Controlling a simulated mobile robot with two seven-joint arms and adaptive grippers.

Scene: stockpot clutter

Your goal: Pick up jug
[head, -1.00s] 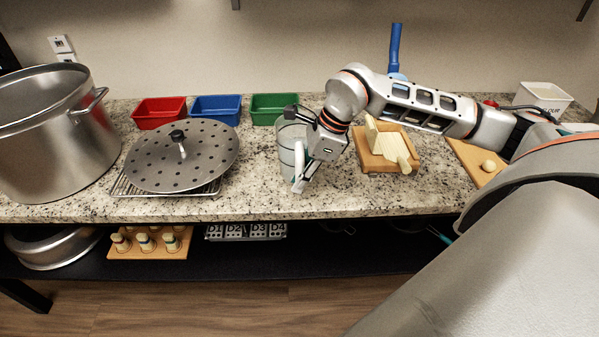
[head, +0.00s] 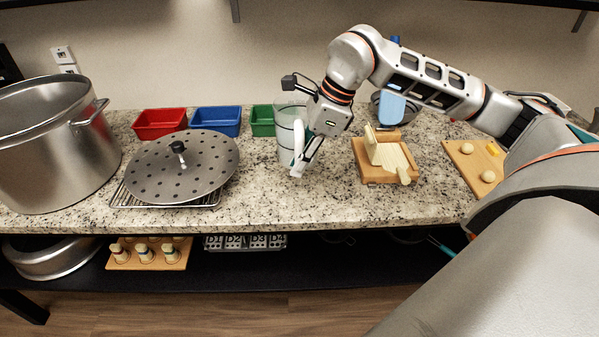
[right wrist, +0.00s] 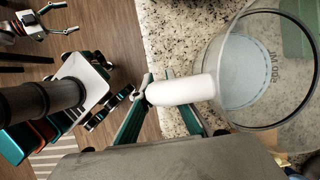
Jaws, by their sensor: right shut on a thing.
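The jug (head: 286,143) is clear, with dark rings and a white handle (head: 299,140). My right gripper (head: 300,170) is shut on the handle and holds the jug upright, apparently a little above the counter. In the right wrist view, the teal fingers of the right gripper (right wrist: 160,110) lie on both sides of the white handle (right wrist: 182,91), and I look down into the jug (right wrist: 262,70), which seems empty. My left gripper (right wrist: 62,18) seems to show far off at the top left of that view, with its fingers apart.
A perforated lid (head: 181,168) on a wire rack and a big steel pot (head: 50,150) stand left. Red (head: 159,123), blue (head: 215,120) and green (head: 262,120) bins are behind. A wooden board (head: 380,177) with a cheese-like block is right. Counter in front of the jug is clear.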

